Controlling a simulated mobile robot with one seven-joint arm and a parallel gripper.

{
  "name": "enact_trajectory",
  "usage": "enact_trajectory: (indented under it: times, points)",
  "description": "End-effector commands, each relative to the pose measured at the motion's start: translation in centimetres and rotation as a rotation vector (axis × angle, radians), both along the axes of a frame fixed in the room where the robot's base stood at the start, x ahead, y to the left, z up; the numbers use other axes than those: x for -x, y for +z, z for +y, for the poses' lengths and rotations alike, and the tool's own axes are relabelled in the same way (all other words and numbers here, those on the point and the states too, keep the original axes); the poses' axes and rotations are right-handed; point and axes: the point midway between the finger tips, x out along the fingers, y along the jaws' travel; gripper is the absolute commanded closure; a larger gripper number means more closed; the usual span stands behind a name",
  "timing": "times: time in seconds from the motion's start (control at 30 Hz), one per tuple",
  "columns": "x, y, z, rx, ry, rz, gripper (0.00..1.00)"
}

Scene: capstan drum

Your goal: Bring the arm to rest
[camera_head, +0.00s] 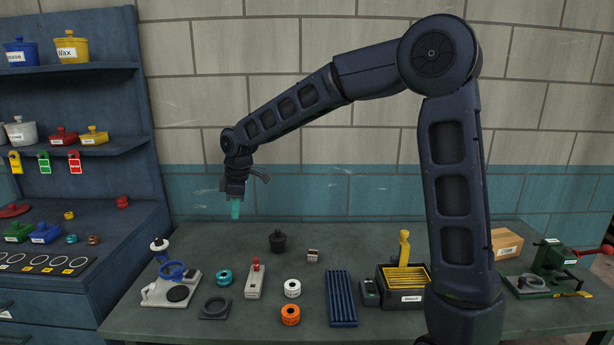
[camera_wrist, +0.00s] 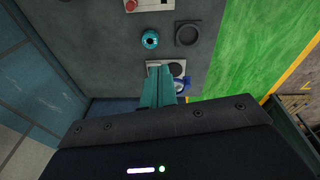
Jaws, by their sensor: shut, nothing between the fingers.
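My gripper (camera_head: 236,209) hangs above the back left part of the workbench, its teal fingers pointing down. In the wrist view the fingers (camera_wrist: 160,72) are together and hold nothing. My arm rises from the right side of the bench, bends at a high elbow and reaches to the left. The gripper is well clear of the things on the bench. In the wrist view the fingers hide part of a white device with a dark round pad (camera_wrist: 177,69).
The grey workbench (camera_head: 250,325) holds a white device (camera_head: 160,292), a teal ring (camera_head: 224,277), an orange ring (camera_head: 290,315), a blue ribbed tray (camera_head: 341,300), a black bin (camera_head: 384,297) and a green vise (camera_head: 552,262). Blue shelves (camera_head: 100,68) stand at the left.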

Motion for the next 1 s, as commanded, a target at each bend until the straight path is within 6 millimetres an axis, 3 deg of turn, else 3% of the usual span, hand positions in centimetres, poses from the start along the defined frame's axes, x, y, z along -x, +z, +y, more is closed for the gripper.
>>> enact_trajectory:
  times: [0.03, 0.2, 0.47, 0.77, 1.0]
  points:
    - [-0.4, 0.7, -2.1, 0.008, -0.053, -0.016, 1.0]
    - [-1.5, 2.5, -8.8, 0.023, -0.247, -0.056, 1.0]
    - [-1.3, 4.9, -19.0, 0.023, -0.551, -0.103, 1.0]
    - [1.4, 6.8, -30.0, -0.016, -0.903, -0.141, 1.0]
    - [5.2, 7.3, -37.8, -0.077, -1.184, -0.156, 1.0]
